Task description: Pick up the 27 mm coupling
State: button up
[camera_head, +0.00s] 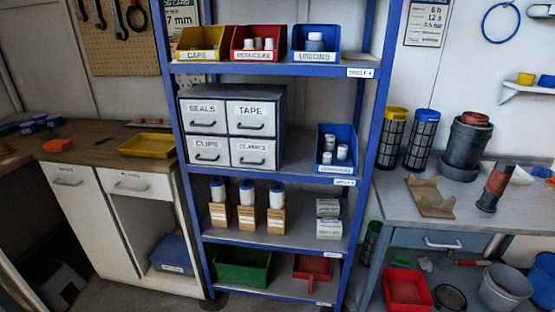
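A blue open bin (349,134) stands at the right end of the middle shelf of the blue rack. It holds a few small white and grey cylindrical pieces (342,152) that look like couplings. Its front label is too small to read surely, and no size can be read on the pieces. The lower parts of the pieces are hidden by the bin's front. My gripper is not in view.
A grey drawer unit (231,129) stands left of the bin. Bins labelled caps (203,57), reducers (257,56) and unions (314,57) sit on the shelf above. Workbenches flank the rack (376,110) left and right. Bare shelf lies between drawers and bin.

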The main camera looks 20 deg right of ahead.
aim_at(342, 151)
jog(key=i+l+u, duration=0.15)
jog(key=l+u, duration=0.25)
jog(key=i+l+u, duration=0.1)
jog(key=l+u, duration=0.15)
jog(key=u, duration=0.15)
jog(key=l+u, duration=0.4)
